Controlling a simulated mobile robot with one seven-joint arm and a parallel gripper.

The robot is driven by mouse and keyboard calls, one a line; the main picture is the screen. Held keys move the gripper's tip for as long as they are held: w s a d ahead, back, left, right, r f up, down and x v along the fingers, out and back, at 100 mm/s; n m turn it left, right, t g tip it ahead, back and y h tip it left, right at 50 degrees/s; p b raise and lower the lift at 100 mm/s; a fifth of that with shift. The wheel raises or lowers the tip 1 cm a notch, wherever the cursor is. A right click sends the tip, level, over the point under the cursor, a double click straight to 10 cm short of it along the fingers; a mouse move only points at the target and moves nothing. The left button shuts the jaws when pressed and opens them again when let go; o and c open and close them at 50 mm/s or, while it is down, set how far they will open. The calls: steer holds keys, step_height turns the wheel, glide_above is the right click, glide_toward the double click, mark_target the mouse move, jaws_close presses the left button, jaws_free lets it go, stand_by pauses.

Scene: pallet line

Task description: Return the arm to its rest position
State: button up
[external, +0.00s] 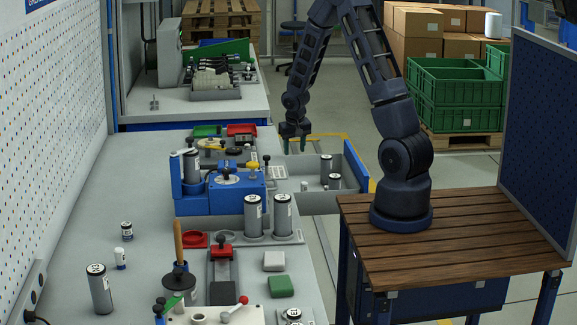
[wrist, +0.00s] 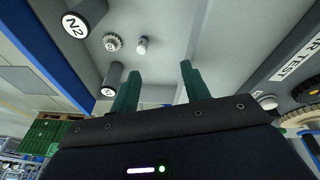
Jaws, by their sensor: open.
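My arm stands on its dark base on the slatted wooden table (external: 460,235) and arches up out of the top of the external view, then down again. My gripper (external: 295,145) hangs pointing down beside the far end of the grey workbench, near the open grey tray (external: 318,203). In the wrist view my gripper (wrist: 158,78) shows two dark green fingers set well apart, with nothing between them. Below them lie a dark cylinder marked N2 (wrist: 75,24), a second dark cylinder (wrist: 110,82) and a small white-capped piece (wrist: 142,45).
The blue fixture (external: 225,193) and two grey cylinders (external: 254,215) stand on the bench left of the tray. Green crates (external: 455,95) and cardboard boxes (external: 415,30) are stacked behind my arm.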

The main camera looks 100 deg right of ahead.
steer(key=w+a+r+n+t, duration=0.1)
steer(key=w+a+r+n, duration=0.3)
steer(key=a+r, duration=0.85)
steer(key=w+a+r+n+t, duration=0.25)
steer(key=w+a+r, duration=0.35)
steer(key=a+r, duration=0.65)
steer(key=s+a+r+n+y, duration=0.1)
steer(key=s+a, duration=0.3)
steer(key=a, duration=0.4)
steer(key=s+a+r+n+t+y, duration=0.1)
steer(key=s+a+r+n, duration=0.3)
steer(key=a, duration=0.5)
steer(key=s+a+r+n+y, duration=0.1)
steer(key=s+a+r+n, duration=0.1)
steer(key=s+a, duration=0.3)
steer(key=a+n, duration=0.1)
steer(key=a, duration=0.3)
steer(key=shift+r, duration=0.25)
